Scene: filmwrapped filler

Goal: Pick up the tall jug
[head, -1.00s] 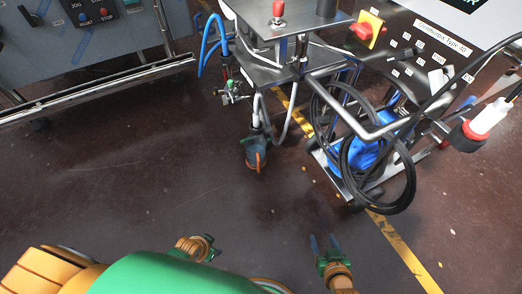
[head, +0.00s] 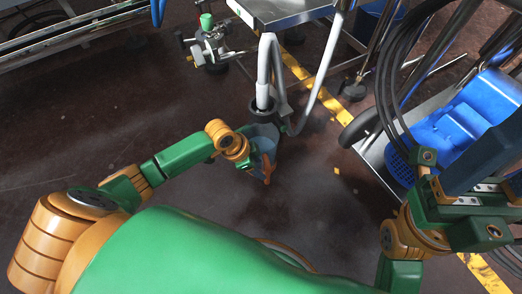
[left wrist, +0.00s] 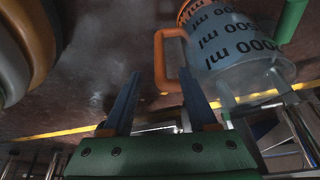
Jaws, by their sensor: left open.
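The tall jug (head: 262,137) stands on the dark floor below the steel cart, with its orange handle (head: 267,168) toward me. A grey-white hose runs down into its top. In the left wrist view the jug (left wrist: 238,48) is clear with a blue band of ml marks, and its orange handle shows beside it. My left gripper (head: 246,162) is close beside the jug and partly hides it. In the left wrist view my left gripper (left wrist: 160,103) is open and empty, with the handle beyond the fingertips. My right gripper (head: 480,170) is at the right; its jaw gap is unclear.
The steel cart (head: 285,12) overhangs behind the jug, with a valve fitting (head: 212,45) at its left. Black hoses (head: 390,85) and a blue bin (head: 465,120) on a wheeled trolley fill the right. The floor (head: 130,110) left of the jug is clear.

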